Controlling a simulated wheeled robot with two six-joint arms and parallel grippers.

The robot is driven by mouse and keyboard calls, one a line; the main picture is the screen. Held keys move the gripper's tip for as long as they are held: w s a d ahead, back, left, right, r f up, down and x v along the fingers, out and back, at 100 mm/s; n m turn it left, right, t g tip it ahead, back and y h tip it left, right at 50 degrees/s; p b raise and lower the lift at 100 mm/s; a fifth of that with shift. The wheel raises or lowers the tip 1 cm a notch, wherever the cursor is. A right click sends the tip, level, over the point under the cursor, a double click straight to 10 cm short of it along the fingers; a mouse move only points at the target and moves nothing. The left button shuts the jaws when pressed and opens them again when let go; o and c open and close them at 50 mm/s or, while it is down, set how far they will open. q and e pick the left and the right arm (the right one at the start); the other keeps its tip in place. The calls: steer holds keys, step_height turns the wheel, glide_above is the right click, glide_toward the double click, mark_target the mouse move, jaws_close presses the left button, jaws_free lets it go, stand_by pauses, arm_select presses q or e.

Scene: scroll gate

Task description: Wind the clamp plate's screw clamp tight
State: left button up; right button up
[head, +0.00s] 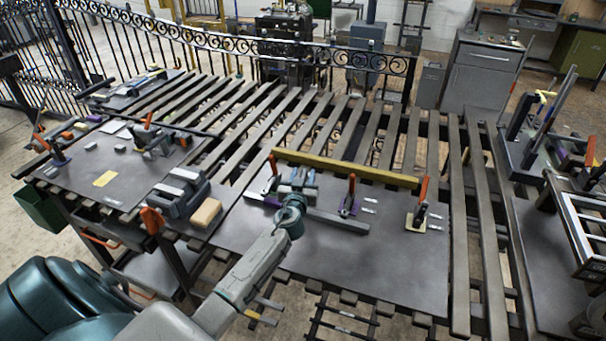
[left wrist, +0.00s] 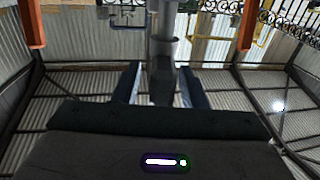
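The clamp plate (head: 375,260) is a dark grey sheet on the slatted bench in the middle of the head view. A yellow bar (head: 375,173) and a grey bar (head: 340,221) lie on it, with orange-handled clamps around them. My left gripper (head: 298,180) is over the plate's far left part; its wrist hides much of what lies below. In the left wrist view, the left gripper's fingers (left wrist: 158,88) stand apart on either side of a dark upright spindle (left wrist: 163,50), apparently the screw clamp's, with gaps visible. The screw's lower end is unclear. My right gripper is out of view.
Orange-handled clamps (head: 422,190) and (head: 350,185) stand on the plate right of my gripper. A grey vise-like tool (head: 180,190) and a tan block (head: 206,212) are to the left. The plate's near right part is bare.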

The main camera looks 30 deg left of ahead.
arm_select(q)
steer(key=shift+w, duration=0.1)
steer(key=shift+c, duration=0.2)
jaws_close()
steer(key=shift+f+m+h, duration=0.1)
steer(key=shift+m+h, duration=0.2)
steer(key=shift+h, duration=0.1)
